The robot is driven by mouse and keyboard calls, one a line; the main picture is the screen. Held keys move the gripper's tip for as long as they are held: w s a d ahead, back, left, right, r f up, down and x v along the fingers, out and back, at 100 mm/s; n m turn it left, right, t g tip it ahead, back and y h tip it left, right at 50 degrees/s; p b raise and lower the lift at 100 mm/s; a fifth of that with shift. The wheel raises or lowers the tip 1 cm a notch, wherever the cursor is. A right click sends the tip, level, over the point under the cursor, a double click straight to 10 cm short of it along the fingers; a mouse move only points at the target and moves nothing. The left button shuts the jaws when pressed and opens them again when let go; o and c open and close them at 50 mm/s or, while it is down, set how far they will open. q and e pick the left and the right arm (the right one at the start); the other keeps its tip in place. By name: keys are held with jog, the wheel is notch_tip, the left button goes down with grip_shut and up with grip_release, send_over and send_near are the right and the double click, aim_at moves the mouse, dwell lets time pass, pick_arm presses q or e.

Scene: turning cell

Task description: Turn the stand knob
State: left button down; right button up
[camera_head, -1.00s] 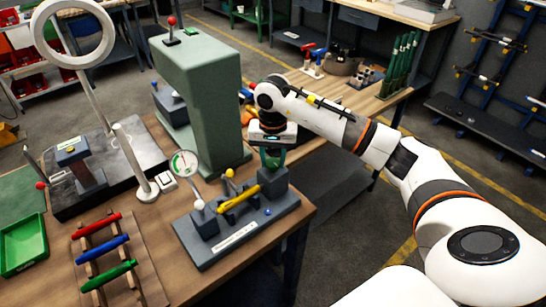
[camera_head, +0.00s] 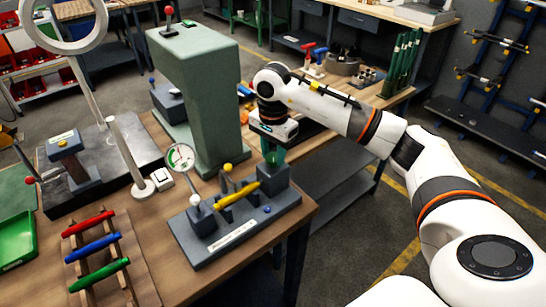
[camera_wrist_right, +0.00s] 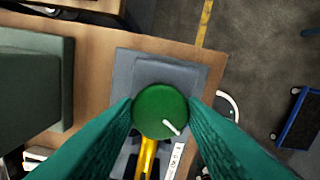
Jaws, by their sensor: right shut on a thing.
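The stand knob is a round green disc with a white pointer mark (camera_wrist_right: 160,111), seen from above in the right wrist view. It sits on top of the grey block (camera_head: 276,185) at the right end of the grey stand (camera_head: 245,228). My right gripper (camera_head: 273,155) points straight down over that block. In the right wrist view its two teal fingers (camera_wrist_right: 160,112) touch the knob on opposite sides and are shut on it. In the head view the fingers largely hide the knob. My left gripper is not in view.
The stand carries a yellow rod (camera_head: 237,195) and a dial gauge (camera_head: 180,158). A tall green press (camera_head: 200,95) stands close behind. A rack with red, blue and green bars (camera_head: 95,245) and a green tray (camera_head: 15,240) are at left.

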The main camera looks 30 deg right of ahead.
jog(key=m+b, duration=0.1)
jog(key=m, duration=0.2)
jog(key=shift+m+b, duration=0.3)
jog(key=shift+m, duration=0.1)
jog(key=m+b, duration=0.1)
jog(key=m, duration=0.2)
jog(key=shift+m, duration=0.3)
jog(key=m+b, duration=0.1)
jog(key=m, duration=0.2)
jog(key=shift+m, duration=0.4)
jog(key=m, duration=0.4)
jog(key=shift+b, duration=0.3)
jog(key=m, duration=0.8)
jog(key=shift+r+m, duration=0.1)
jog(key=shift+m, duration=0.2)
jog(key=m, duration=0.4)
jog(key=shift+m, duration=2.1)
